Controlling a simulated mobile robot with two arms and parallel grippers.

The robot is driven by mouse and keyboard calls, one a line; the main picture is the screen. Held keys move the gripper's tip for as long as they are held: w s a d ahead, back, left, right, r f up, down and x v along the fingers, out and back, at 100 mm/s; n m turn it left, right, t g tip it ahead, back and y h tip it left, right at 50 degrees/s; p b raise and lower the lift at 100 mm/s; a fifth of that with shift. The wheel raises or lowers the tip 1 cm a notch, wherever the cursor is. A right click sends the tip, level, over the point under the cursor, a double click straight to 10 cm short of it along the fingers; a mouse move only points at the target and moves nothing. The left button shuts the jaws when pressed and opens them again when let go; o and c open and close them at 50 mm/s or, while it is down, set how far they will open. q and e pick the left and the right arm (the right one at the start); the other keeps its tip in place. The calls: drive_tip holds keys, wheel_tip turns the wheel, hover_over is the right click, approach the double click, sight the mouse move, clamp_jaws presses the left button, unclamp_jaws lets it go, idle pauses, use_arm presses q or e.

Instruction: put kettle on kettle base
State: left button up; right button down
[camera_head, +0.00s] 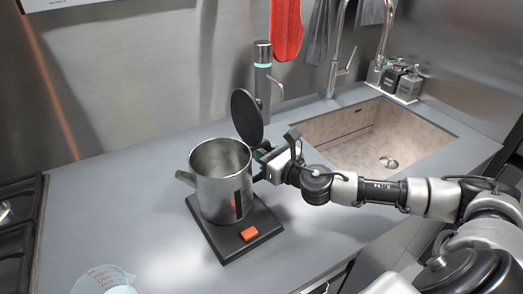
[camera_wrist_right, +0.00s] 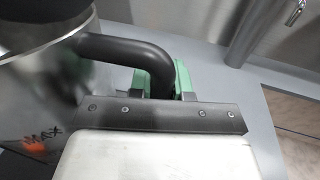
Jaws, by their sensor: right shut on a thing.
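The steel kettle (camera_head: 212,190) is upright over the black square kettle base (camera_head: 222,248), within the base's outline. Its round black lid (camera_head: 246,115) stands open. I cannot tell whether the kettle's bottom touches the base. An orange-red switch (camera_head: 250,233) shows on the base's front right edge. My right gripper (camera_head: 264,155) is at the kettle's right side. In the right wrist view its green fingers (camera_wrist_right: 158,85) are shut around the black kettle handle (camera_wrist_right: 115,52), with the kettle body (camera_wrist_right: 40,75) on the left. My left gripper is not in view.
A sink (camera_head: 380,140) with a tall faucet (camera_head: 336,50) lies at the right. A grey dispenser (camera_head: 262,70) stands behind the kettle. A stove (camera_head: 18,225) is at the left edge. A clear cup (camera_head: 105,280) is at the front left. The counter left of the base is clear.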

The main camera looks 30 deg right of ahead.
drive_tip(key=c, duration=1.5)
unclamp_jaws()
drive_tip(key=shift+f, duration=0.15)
drive_tip(key=o, duration=0.4)
drive_tip(key=shift+o, duration=0.2)
drive_tip(key=b+v, duration=0.3)
drive_tip(key=v, duration=0.9)
drive_tip(key=shift+r, duration=0.25)
